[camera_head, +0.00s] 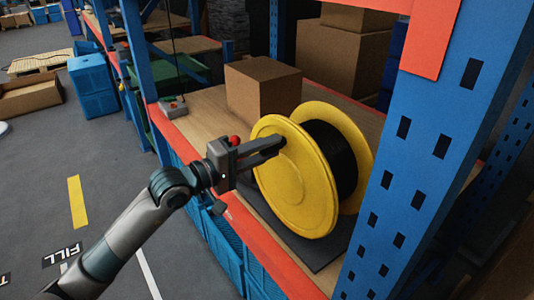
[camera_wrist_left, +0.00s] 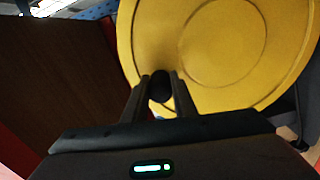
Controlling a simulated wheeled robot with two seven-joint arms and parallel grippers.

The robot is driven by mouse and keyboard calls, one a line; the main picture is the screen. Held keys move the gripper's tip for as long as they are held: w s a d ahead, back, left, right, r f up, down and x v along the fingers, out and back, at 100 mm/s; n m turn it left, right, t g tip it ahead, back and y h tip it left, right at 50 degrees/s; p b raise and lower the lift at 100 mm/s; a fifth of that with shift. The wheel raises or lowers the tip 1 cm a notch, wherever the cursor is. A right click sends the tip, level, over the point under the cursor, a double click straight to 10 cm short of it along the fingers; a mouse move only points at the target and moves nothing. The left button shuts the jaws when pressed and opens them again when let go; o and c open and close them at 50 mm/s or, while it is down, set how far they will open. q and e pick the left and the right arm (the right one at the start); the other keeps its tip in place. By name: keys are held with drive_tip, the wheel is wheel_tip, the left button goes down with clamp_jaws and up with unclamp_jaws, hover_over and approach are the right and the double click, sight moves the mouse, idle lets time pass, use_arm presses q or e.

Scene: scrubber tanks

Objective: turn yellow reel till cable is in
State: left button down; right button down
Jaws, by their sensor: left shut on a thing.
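The yellow reel (camera_head: 305,190) stands upright on a dark mat (camera_head: 322,254) on the wooden shelf. Black cable (camera_head: 338,150) is wound between its two yellow discs. My left gripper (camera_head: 277,146) reaches to the upper part of the near disc. In the left wrist view its fingers (camera_wrist_left: 160,92) are closed around a dark round handle (camera_wrist_left: 161,84) on the face of the yellow disc (camera_wrist_left: 222,45). Most of the handle is hidden by the fingers. A loose cable end cannot be made out. My right gripper is not in view.
A cardboard box (camera_head: 262,92) stands just behind the reel. A blue perforated upright (camera_head: 425,150) rises to its right. An orange shelf beam (camera_head: 262,240) runs along the front. A small grey box with a red button (camera_head: 173,105) lies at the shelf's left end.

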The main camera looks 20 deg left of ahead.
use_arm(q)
drive_tip(key=shift+d, duration=0.1)
drive_tip(key=c, duration=1.5)
unclamp_jaws()
drive_tip(key=shift+o, duration=0.2)
drive_tip(key=shift+s, duration=0.15)
